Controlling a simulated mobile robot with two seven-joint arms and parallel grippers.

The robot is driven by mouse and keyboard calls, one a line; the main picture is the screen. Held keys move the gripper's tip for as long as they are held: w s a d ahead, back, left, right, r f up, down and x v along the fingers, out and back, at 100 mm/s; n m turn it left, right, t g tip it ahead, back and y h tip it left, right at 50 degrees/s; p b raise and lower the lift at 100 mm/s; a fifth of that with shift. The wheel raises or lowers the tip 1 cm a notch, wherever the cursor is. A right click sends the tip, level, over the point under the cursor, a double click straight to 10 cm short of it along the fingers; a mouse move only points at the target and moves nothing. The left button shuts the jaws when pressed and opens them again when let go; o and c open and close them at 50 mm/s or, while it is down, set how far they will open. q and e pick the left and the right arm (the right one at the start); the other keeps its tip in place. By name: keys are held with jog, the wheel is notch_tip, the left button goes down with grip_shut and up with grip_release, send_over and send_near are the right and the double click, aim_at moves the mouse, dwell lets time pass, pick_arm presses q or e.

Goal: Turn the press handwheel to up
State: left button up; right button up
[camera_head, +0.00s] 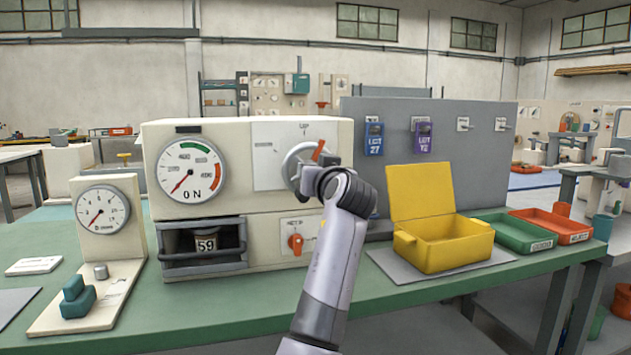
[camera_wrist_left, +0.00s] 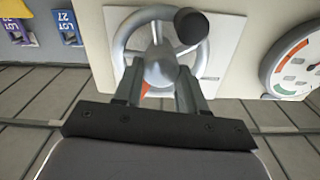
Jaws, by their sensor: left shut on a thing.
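The press handwheel (camera_head: 303,165) is a grey wheel on a white plate on the cream press front. A red pointer (camera_head: 318,150) shows at its upper right in the head view. In the left wrist view, the handwheel (camera_wrist_left: 160,66) fills the top middle, with a black knob (camera_wrist_left: 191,26) on its rim. My left gripper (camera_wrist_left: 158,80) is shut on the handwheel, one finger on each side near the hub. A little orange shows between the fingers. In the head view my left wrist hides the wheel's lower right. My right gripper is not in view.
A large gauge (camera_head: 190,172) is left of the wheel. A yellow open box (camera_head: 440,244), green tray (camera_head: 513,234) and orange tray (camera_head: 552,225) stand to the right. A small gauge stand (camera_head: 104,217) is at left.

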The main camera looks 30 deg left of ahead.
pick_arm(q)
jog(key=n+b, duration=0.1)
jog(key=n, duration=0.3)
jog(key=shift+f+n+b, duration=0.1)
jog(key=shift+n+b, duration=0.25)
jog(key=shift+n, duration=0.05)
dwell(0.4)
jog(key=o, duration=1.1)
jog(key=shift+c, duration=0.2)
jog(key=shift+s, duration=0.1)
jog(key=v, duration=0.7)
jog(key=shift+b, duration=0.3)
